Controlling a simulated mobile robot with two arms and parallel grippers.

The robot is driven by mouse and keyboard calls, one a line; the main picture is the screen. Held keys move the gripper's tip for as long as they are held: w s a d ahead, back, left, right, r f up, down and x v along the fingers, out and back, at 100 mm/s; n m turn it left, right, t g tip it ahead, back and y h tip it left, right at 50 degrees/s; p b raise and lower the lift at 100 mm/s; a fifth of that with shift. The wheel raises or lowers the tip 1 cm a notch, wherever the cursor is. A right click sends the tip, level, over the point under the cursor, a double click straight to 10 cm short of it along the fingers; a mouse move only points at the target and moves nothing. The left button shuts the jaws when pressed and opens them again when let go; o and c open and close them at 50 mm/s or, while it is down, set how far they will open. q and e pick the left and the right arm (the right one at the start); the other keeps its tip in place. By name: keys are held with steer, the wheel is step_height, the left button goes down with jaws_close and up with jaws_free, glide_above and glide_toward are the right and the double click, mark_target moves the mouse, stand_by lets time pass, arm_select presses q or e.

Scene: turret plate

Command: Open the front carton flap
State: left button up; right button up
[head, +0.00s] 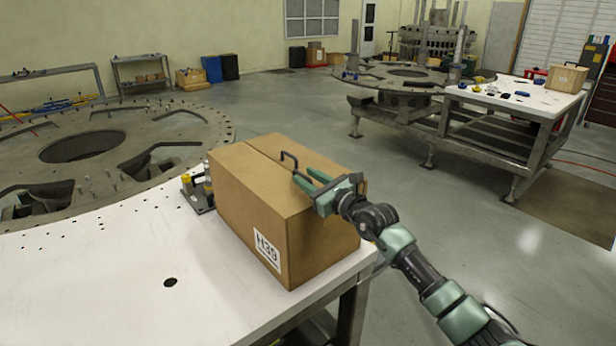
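The carton (240,200) is a brown box with a white label marked H39, standing on the white table near its right corner. Its top looks closed, with a seam between the flaps. My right gripper (303,176) comes in from the right over the carton's top. Its two green fingers are apart, with their tips just to the right of and close to the handle. I see nothing between them; whether they touch the carton top is unclear. My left gripper is not in view.
The white table (110,290) has free room left of the carton. A small metal fixture with a yellow part (187,182) stands close behind the carton's left side. A large round turret plate (190,130) lies beyond. Another workbench (510,100) stands far right.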

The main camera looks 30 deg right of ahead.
jaws_close()
stand_by(1.4)
